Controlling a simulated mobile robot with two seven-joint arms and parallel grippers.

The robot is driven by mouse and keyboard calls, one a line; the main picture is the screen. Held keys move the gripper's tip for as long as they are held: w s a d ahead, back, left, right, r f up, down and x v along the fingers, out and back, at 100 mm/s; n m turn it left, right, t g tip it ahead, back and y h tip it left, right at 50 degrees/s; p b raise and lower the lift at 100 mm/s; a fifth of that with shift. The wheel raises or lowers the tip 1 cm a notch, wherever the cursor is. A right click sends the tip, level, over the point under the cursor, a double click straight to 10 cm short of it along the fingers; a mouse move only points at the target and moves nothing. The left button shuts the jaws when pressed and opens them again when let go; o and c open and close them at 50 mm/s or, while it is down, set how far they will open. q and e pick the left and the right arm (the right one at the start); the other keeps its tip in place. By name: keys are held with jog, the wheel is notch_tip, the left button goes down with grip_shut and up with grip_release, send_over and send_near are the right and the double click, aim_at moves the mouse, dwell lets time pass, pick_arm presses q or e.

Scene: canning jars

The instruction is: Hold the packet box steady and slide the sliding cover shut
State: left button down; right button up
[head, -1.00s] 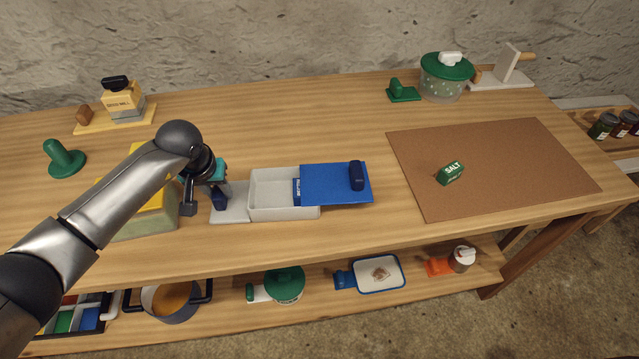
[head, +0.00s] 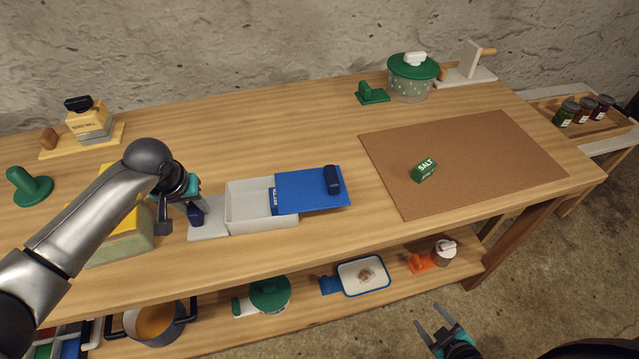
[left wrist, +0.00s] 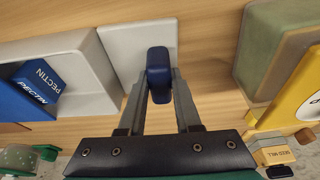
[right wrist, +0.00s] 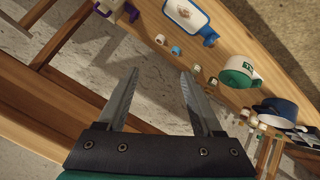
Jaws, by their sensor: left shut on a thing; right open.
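The packet box (head: 262,223) is a pale grey open tray on the table, with a flat grey plate (head: 207,232) at its left end bearing a dark blue post (left wrist: 158,75). My left gripper (head: 190,217) is shut on that post, one finger on each side in the left wrist view. The blue sliding cover (head: 300,192) lies over the box's right part and sticks out beyond it, with a dark blue handle (head: 332,180) near its right end. A blue pectin packet (left wrist: 38,88) lies inside, partly hidden by the cover. My right gripper (head: 441,329) is open and empty, low in front of the table.
A brown mat (head: 470,160) with a green salt box (head: 424,169) lies right of the cover. A yellow and green block (head: 125,240) stands close left of my left gripper. A lower shelf (head: 225,325) holds pots and a tray (head: 362,276). Bare table separates cover and mat.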

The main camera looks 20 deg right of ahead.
jog(key=w+d+r+n+t+h, duration=0.1)
jog(key=w+d+r+t, duration=0.25)
jog(key=r, duration=0.45)
jog(key=w+d+r+n+t+h, duration=0.1)
jog(key=w+d+r+n+t, duration=0.15)
jog(key=d+r, duration=0.4)
jog(key=w+d+r+t+h, duration=0.1)
jog(key=w+d+r+t, duration=0.2)
jog(key=r, duration=0.7)
jog(key=w+a+r+n+y, duration=0.4)
jog(key=a+y, duration=0.2)
jog(key=a, duration=0.2)
jog(key=w+a+r+n+y, duration=0.3)
jog(key=a+y, duration=0.4)
jog(key=a, duration=0.1)
jog(key=w+a+r+n+y, duration=0.4)
jog(key=a+y, duration=0.2)
jog(key=a, duration=0.2)
jog(key=s+a+r+n+g+y, duration=0.2)
jog(key=a+n+g+y, duration=0.1)
jog(key=a+n+g, duration=0.6)
jog(key=s+a+r+n+g+y, duration=0.1)
jog(key=a+r+n+g+y, duration=0.15)
jog(key=a+n+g, duration=0.6)
jog(key=m+g+h, duration=0.1)
jog(key=m+h, duration=0.2)
jog(key=h, duration=1.7)
send_over(332, 174)
notch_tip(332, 174, down, 12)
jog(key=shift+r, duration=0.1)
